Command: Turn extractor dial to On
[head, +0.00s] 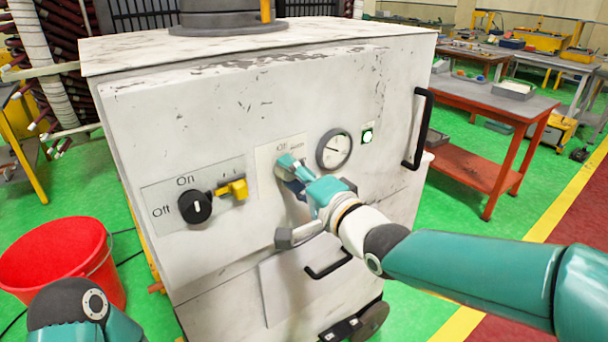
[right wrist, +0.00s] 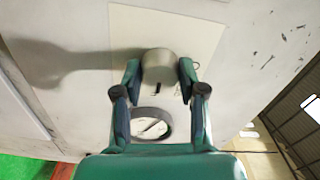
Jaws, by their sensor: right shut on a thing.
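A pale grey round dial (right wrist: 158,64) stands out from a light plate on the white cabinet's front. My right gripper (head: 290,170) is at this plate in the head view, with its fingers on both sides of the dial and shut on it. A dark mark shows on the dial's rim in the right wrist view. In the head view the gripper mostly hides the dial, and the small label above it is hard to read. A black dial (head: 195,208) marked On and Off sits to the left, its white pointer roughly upright. My left gripper is out of view.
The white cabinet (head: 220,110) also bears a round gauge (head: 334,149), a lit green lamp (head: 367,136), a yellow lever (head: 232,189) and a black handle (head: 420,128). A red bucket (head: 60,250) stands at left. An orange workbench (head: 490,100) stands behind at right.

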